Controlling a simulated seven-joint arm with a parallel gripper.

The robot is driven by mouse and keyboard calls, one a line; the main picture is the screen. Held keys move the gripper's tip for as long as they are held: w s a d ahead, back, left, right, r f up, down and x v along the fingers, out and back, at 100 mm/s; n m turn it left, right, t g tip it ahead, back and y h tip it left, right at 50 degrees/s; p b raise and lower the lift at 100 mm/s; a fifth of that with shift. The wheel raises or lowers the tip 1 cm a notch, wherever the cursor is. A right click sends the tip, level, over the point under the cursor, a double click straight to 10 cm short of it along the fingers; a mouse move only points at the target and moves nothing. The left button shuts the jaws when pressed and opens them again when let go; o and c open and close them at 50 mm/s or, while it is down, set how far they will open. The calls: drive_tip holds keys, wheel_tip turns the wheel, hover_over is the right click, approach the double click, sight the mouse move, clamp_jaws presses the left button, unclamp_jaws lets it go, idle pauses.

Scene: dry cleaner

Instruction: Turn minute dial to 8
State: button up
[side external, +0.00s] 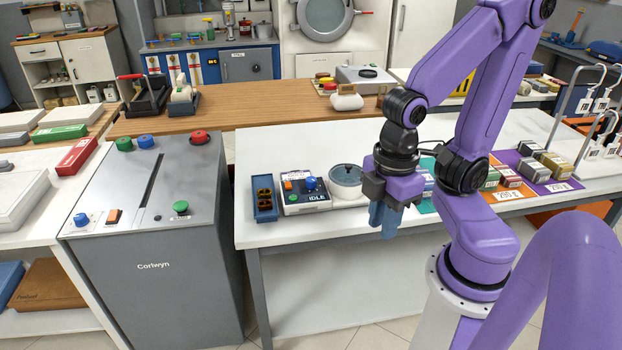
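A small white and dark control box (302,206) stands on the white table, with a display that reads "IDLE". It has an orange switch (288,185) and a blue knob (311,183). A grey cabinet marked "Corlwyn" (150,240) at the left also has a blue knob (81,219) on a white plate. The scale on either knob is too small to read, so I cannot tell which is the minute dial. My gripper (385,224) points down, right of the control box and near the table's front edge. Its blue fingers overlap in this view, and I see nothing held.
A round grey-lidded pot (346,181) stands between the control box and my gripper. A blue tray (265,212) with dark and yellow contents is left of the box. Coloured mats with small boxes (508,176) are at the right. The table behind the control box is clear.

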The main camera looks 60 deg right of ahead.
drive_tip(key=o, duration=0.5)
drive_tip(key=shift+w+a, duration=0.15)
drive_tip(key=shift+w, duration=0.25)
drive_tip(key=w, duration=0.3)
drive_tip(key=w+m, duration=0.1)
drive_tip(key=w, duration=0.2)
drive_tip(key=w+r+m, duration=0.1)
drive_tip(key=w, duration=0.2)
drive_tip(key=shift+w+a+r, duration=0.1)
drive_tip(key=shift+w+a, duration=0.1)
drive_tip(key=shift+w, duration=0.1)
drive_tip(key=m, duration=0.7)
hover_over(312, 179)
wheel_tip(312, 179, down, 3)
drive_tip(key=shift+h, duration=0.4)
wheel_tip(312, 179, down, 17)
drive_tip(key=shift+f, duration=0.1)
drive_tip(key=c, duration=1)
